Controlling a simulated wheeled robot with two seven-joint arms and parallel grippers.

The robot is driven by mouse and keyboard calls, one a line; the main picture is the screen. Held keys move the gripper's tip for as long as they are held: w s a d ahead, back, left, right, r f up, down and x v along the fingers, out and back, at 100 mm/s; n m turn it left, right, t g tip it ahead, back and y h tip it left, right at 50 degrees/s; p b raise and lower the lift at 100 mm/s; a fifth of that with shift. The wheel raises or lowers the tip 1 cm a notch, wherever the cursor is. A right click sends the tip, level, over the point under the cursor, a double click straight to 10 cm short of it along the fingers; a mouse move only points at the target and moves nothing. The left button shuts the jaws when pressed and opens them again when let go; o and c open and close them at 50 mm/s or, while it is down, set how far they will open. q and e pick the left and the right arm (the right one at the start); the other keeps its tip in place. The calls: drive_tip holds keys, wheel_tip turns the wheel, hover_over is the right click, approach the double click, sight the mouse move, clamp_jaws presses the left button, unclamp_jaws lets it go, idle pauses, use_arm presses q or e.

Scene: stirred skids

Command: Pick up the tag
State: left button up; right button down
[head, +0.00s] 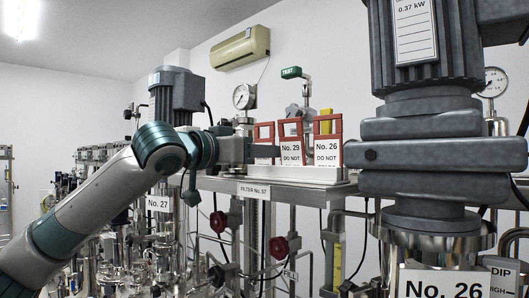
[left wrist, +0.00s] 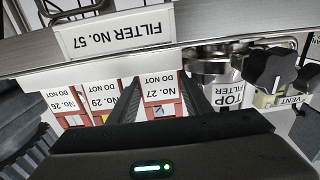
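Several red-framed white tags stand upright in a row in a light holder (head: 318,174) on the metal shelf. Tag No. 29 (head: 291,150) and tag No. 26 (head: 327,150) read clearly in the head view; a third, further left, is partly hidden by my gripper. In the left wrist view, upside down, it reads No. 27 (left wrist: 160,97), with No. 29 (left wrist: 102,98) and No. 26 (left wrist: 63,103) to its left. My left gripper (head: 268,152) is at the row's left end. It is open, its dark fingers (left wrist: 160,85) on either side of tag No. 27. Finger contact is unclear. My right gripper is out of view.
A large grey motor and pump (head: 430,140) labelled No. 26 stands close on the right. A smaller motor (head: 176,97) and a gauge (head: 243,97) stand behind my arm. The shelf edge carries a label, FILTER No. 57 (head: 254,190). Valves and pipes (head: 278,247) hang below.

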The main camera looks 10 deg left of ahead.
use_arm(q)
drive_tip(key=shift+c, duration=0.2)
wheel_tip(320, 180, up, 9)
drive_tip(key=shift+b, duration=0.9)
drive_tip(key=shift+r, duration=0.5)
drive_tip(key=shift+r, duration=0.1)
